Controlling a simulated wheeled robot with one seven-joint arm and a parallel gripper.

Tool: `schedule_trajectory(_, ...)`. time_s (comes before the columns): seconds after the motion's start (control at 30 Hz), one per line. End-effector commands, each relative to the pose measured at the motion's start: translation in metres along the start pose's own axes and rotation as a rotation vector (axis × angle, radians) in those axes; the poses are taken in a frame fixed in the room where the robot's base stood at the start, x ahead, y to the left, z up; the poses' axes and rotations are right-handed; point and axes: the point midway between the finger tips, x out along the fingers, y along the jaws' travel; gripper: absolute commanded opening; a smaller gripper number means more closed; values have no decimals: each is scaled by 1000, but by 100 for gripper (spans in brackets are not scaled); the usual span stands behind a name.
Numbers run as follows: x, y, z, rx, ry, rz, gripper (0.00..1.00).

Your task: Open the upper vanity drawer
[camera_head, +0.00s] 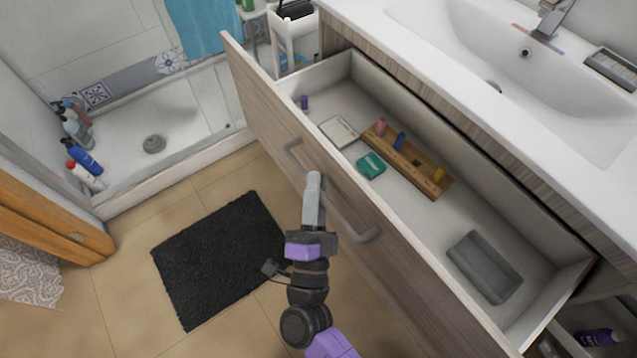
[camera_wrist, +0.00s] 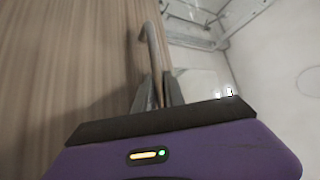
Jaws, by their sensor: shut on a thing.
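The upper vanity drawer (camera_head: 420,290) is pulled well out from under the white sink top, and its inside shows. Its wood-grain front also fills the left of the wrist view (camera_wrist: 60,60). My gripper (camera_head: 313,180) is at the handle, in front of the drawer. In the wrist view, the two fingers of my gripper (camera_wrist: 158,92) are shut on the handle (camera_wrist: 151,42), which rises from between them and bends at its top.
The drawer holds a wooden rack (camera_head: 408,163) with small coloured items, a teal item (camera_head: 370,165), a white case (camera_head: 338,132) and a grey tray (camera_head: 484,267). A black mat (camera_head: 215,260) lies on the floor.

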Motion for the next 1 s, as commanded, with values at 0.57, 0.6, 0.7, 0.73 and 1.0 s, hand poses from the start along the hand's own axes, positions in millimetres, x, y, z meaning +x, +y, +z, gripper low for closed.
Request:
schedule_trajectory(0.57,-4,1,0,0,-1,2,23)
schedule_trajectory(0.6,-8,1,1,-1,-2,2,23)
schedule_trajectory(0.7,-22,2,1,-1,-2,3,23)
schedule_trajectory(0.73,-27,2,1,-1,-2,3,23)
schedule_trajectory(1.0,-68,2,1,0,-2,3,23)
